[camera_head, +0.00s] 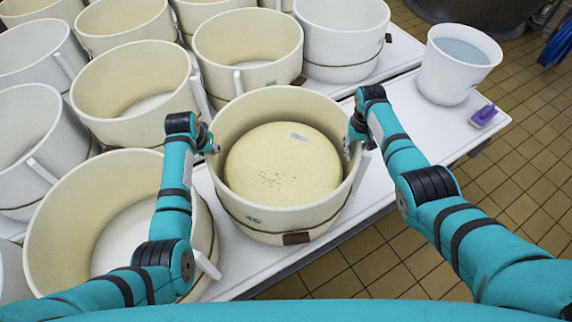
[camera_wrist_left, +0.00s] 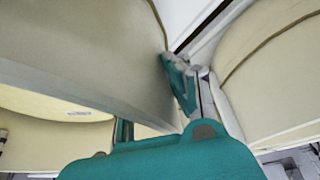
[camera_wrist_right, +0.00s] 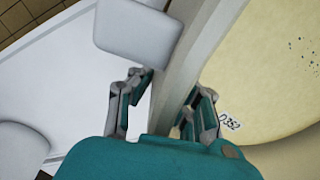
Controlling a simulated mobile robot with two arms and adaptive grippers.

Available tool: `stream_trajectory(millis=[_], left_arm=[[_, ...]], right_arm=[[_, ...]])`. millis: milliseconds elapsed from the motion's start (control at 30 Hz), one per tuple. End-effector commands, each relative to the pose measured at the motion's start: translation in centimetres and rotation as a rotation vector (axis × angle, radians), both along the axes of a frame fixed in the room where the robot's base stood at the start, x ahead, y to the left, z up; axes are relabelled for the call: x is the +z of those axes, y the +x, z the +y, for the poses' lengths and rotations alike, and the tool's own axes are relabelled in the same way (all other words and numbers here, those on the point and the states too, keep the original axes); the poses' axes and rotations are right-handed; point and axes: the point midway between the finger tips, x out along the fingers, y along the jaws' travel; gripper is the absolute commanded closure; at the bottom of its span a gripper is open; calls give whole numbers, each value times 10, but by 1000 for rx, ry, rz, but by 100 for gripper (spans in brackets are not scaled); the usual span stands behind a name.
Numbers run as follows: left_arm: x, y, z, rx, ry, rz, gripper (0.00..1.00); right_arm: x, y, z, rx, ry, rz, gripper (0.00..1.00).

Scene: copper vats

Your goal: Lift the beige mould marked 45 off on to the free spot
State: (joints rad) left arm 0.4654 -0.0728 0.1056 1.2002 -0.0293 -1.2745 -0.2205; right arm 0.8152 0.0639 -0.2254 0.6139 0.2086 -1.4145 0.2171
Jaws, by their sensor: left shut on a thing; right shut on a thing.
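The beige mould marked 45 (camera_head: 285,222) stands on the white table in the middle of the head view, with a round pale cheese (camera_head: 285,165) inside it. My left gripper (camera_head: 210,142) is shut on its left rim. My right gripper (camera_head: 352,140) is shut on its right rim. In the right wrist view the fingers (camera_wrist_right: 162,108) straddle the mould's wall, with the cheese (camera_wrist_right: 275,75) and its label on the right. In the left wrist view the fingers (camera_wrist_left: 190,85) are partly hidden. I cannot tell whether the mould touches the table.
A large empty mould (camera_head: 50,235) stands close on the left. More empty moulds, such as one behind (camera_head: 248,50), crowd the back and left. A white bucket of liquid (camera_head: 455,65) and a purple brush (camera_head: 483,116) are at the right. Bare white table (camera_head: 425,125) shows between.

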Motion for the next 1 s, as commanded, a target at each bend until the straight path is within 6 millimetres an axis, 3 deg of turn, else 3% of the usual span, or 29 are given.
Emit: stream_trajectory(millis=[1000], left_arm=[[120, 2, -3, -2, -4, -5, 100]], right_arm=[[120, 2, 3, 2, 5, -5, 100]])
